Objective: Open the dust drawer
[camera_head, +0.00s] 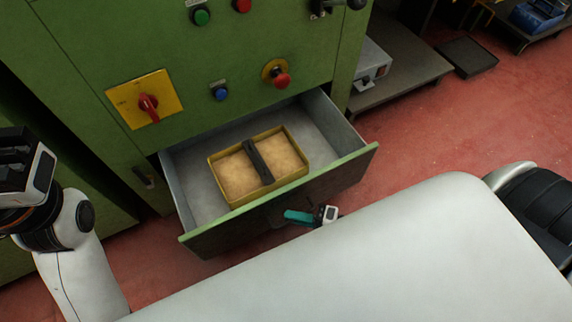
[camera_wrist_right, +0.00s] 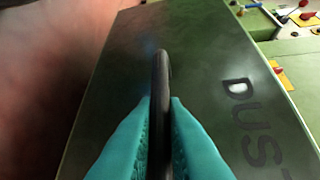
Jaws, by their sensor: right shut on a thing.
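The dust drawer (camera_head: 345,165) is pulled well out of the green machine, and its grey inside shows. A yellow box (camera_head: 222,196) filled with tan dust, with a dark bar across it, sits in the drawer. My right gripper (camera_head: 300,217) is at the outside of the drawer front. In the right wrist view its teal fingers (camera_wrist_right: 160,130) are shut on the dark drawer handle (camera_wrist_right: 161,75). Part of the lettering on the drawer front (camera_wrist_right: 215,100) shows there too. My left gripper (camera_head: 20,165) is at the left edge, and its fingers cannot be made out.
The green machine panel (camera_head: 200,60) above the drawer carries a red rotary switch (camera_head: 148,103) on a yellow plate, a red button (camera_head: 281,79) and a blue button (camera_head: 220,93). A low grey shelf (camera_head: 405,75) stands at the right. Red floor (camera_head: 470,120) is open there.

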